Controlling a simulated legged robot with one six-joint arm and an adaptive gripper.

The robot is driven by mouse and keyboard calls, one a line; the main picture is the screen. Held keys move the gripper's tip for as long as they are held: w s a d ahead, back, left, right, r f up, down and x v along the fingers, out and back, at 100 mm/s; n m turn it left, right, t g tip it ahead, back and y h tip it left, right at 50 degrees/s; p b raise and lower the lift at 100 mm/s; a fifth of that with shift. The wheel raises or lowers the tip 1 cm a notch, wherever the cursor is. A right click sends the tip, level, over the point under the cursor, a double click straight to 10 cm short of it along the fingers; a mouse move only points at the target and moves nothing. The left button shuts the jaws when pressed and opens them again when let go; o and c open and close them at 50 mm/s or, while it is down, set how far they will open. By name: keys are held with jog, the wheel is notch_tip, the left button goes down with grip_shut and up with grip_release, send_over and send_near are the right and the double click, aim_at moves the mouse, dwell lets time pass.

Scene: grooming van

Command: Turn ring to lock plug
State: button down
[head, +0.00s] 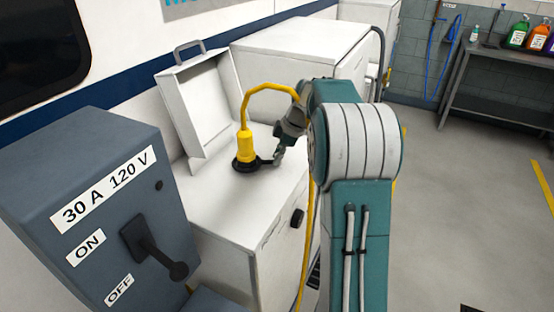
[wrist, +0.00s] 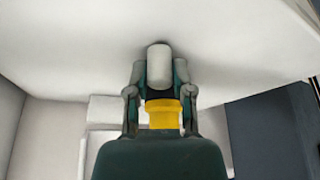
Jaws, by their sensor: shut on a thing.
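The yellow plug (head: 245,147) stands upright on the white cabinet top, its yellow cable arching up and right behind my arm. A black ring (head: 243,166) surrounds its base, with a dark tab reaching right toward my fingers. My gripper (head: 277,158) comes in from the right, low beside the plug, with its fingertips shut at this tab. In the wrist view, my gripper (wrist: 157,78) has a finger on each side of a pale cylinder (wrist: 159,65), with dark and yellow bands nearer the camera. I cannot tell which part the cylinder is. The finger contact is small in the head view.
The white cabinet (head: 232,205) has its lid (head: 198,105) raised behind the plug. A grey switch box (head: 110,190) with a black lever (head: 155,249) stands at front left. A larger white box (head: 300,50) is behind. Open floor (head: 440,200) lies right.

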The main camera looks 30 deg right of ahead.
jog(key=shift+w+d+f+n, duration=0.15)
jog(key=shift+w+n, duration=0.05)
jog(key=shift+n, duration=0.2)
jog(key=shift+c, duration=2.4)
grip_release()
jog(key=v, duration=1.2)
jog(key=shift+w, duration=0.3)
